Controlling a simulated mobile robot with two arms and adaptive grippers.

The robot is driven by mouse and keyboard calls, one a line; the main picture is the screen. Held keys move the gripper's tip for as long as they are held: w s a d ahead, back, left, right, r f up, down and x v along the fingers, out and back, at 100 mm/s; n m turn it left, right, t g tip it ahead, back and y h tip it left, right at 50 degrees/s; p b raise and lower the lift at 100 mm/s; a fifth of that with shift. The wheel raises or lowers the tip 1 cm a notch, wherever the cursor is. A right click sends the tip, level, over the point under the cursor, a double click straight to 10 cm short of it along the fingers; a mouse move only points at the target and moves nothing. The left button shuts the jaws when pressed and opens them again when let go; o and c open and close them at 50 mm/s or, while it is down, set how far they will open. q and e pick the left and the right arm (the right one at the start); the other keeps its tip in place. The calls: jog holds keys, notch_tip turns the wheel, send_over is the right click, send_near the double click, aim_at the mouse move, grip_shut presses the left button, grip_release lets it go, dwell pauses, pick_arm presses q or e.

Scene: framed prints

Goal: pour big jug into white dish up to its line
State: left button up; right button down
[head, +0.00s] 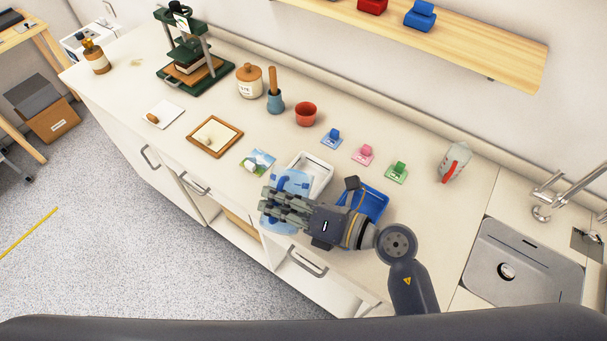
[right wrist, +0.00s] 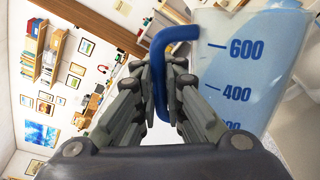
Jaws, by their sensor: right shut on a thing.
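The big jug (head: 291,181) is clear with a bluish tint, partly hidden behind my right gripper in the head view. My right gripper (head: 272,206) is shut on its blue handle. In the right wrist view the jug (right wrist: 236,75) shows blue marks 600 and 400, and the fingers (right wrist: 165,75) close around the handle (right wrist: 175,35). Bluish liquid seems to show inside; its level is unclear. I cannot tell how far the jug is tilted. The white dish (head: 325,177) lies on the counter just behind and right of the jug; its line is not readable. My left gripper is not in view.
A blue tray (head: 376,203) lies right of the white dish, partly behind my right wrist. Small blue, pink and green stamps (head: 398,172) stand behind. A framed board (head: 215,136) lies left; a sink (head: 525,262) is at right. The counter's front edge is close below the gripper.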

aim_at(288, 181)
jog(key=shift+w+r, duration=0.1)
jog(key=shift+r, duration=0.1)
jog(key=shift+w+d+f+m, duration=0.2)
jog(key=shift+w+f+m, duration=0.4)
jog(key=shift+m, duration=0.3)
dwell(1.4)
jog(key=shift+w+d+r+m+g+p, duration=0.15)
jog(key=shift+w+r+m+g+p, duration=0.05)
jog(key=shift+w+r+m+p, duration=0.25)
jog(key=shift+w+d+r+m+g+p, duration=0.2)
jog(key=shift+r+m+p, duration=0.1)
jog(key=shift+p, duration=0.2)
dwell(2.0)
jog(key=shift+w+d+m+p, duration=0.25)
jog(key=shift+w+m+p, duration=0.2)
jog(key=shift+w+p, duration=0.35)
dwell(1.1)
jog(key=shift+w, duration=0.1)
jog(key=s+f+b, duration=0.1)
jog(key=b, duration=0.1)
jog(key=s+a+f+n+b, duration=0.1)
jog(key=shift+s+n+b, duration=0.3)
jog(key=shift+s+b, duration=0.1)
jog(key=shift+s+a+n+t, duration=0.25)
jog(key=shift+s+n+t, duration=0.05)
jog(key=shift+s+n, duration=0.3)
jog(key=shift+s+a+r+n, duration=0.15)
jog(key=shift+s+r+n, duration=0.15)
jog(key=shift+r+n, duration=0.3)
